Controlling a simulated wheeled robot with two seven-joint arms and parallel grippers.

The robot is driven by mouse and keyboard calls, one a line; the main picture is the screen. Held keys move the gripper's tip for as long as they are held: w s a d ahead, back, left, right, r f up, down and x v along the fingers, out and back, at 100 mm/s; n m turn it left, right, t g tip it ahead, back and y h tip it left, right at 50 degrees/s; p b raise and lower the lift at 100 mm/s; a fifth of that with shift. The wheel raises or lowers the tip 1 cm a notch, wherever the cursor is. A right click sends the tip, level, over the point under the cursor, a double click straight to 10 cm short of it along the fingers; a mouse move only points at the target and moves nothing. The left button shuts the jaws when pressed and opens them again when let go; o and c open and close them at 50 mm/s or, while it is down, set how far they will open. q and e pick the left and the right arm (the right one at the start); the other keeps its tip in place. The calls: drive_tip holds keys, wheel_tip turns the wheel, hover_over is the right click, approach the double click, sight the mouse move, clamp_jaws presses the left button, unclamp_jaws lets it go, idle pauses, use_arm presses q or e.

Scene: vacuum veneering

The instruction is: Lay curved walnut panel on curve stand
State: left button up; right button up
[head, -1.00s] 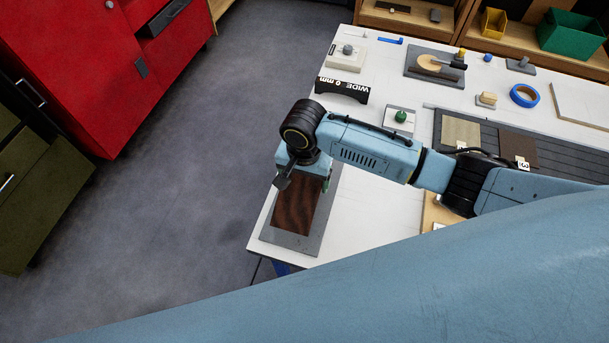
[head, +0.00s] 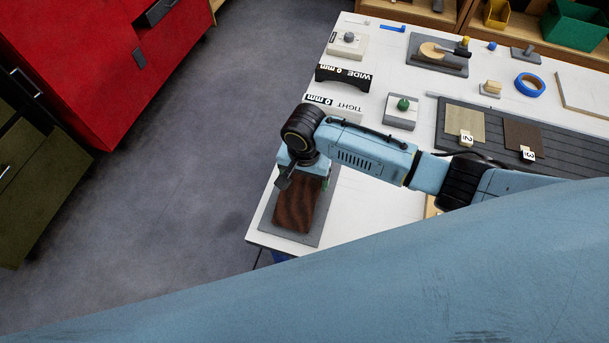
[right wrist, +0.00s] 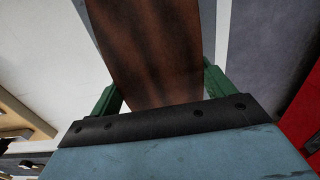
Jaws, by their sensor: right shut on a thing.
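The dark walnut panel (head: 294,212) shows below my right gripper (head: 303,178) in the head view, over a flat grey plate (head: 318,228) at the table's near left corner. Whether it touches the plate cannot be told. In the right wrist view the panel (right wrist: 150,45) runs between the green fingers of the right gripper (right wrist: 160,90), which is shut on it. Its lower edge looks curved in the head view. I cannot tell whether the grey plate is the curve stand. My left gripper is out of view.
A green-knobbed block (head: 402,108), a blue tape roll (head: 529,85) and a dark ribbed mat (head: 490,130) lie further right. A red cabinet (head: 70,60) stands left across open floor.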

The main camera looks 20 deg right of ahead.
sight(304, 178)
idle(0.3)
drive_tip(key=shift+p, duration=0.5)
idle(0.4)
drive_tip(key=shift+p, duration=0.4)
drive_tip(key=shift+f, duration=0.1)
drive_tip(key=o, duration=0.9)
drive_tip(key=shift+o, duration=0.2)
wheel_tip(304, 178, up, 13)
drive_tip(key=shift+r, duration=0.2)
